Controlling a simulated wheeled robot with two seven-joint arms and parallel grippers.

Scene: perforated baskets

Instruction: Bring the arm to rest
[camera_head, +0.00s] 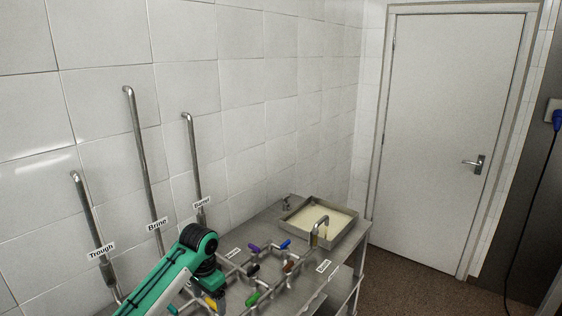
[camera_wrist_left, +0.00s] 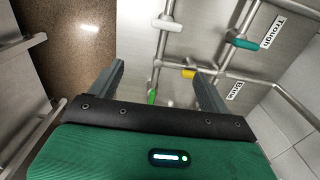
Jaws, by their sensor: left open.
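My left arm (camera_head: 165,280) is green and black and comes in low in the head view, bent over a metal bench. In the left wrist view my left gripper (camera_wrist_left: 160,78) shows two grey fingers spread apart with nothing between them. Below it are steel pipes with coloured valve handles: a green handle (camera_wrist_left: 152,97), a yellow one (camera_wrist_left: 188,73) and a teal one (camera_wrist_left: 243,43). They appear beyond the fingertips; I cannot tell the exact gap. My right gripper is in neither view.
The bench holds a pipe manifold with several coloured handles (camera_head: 254,270) and a steel basin (camera_head: 345,237) of pale liquid at its far end. Upright pipes labelled Trough, Brine and Barrel (camera_head: 193,160) stand along the tiled wall. A closed white door (camera_head: 450,130) is beyond open brown floor (camera_head: 410,285).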

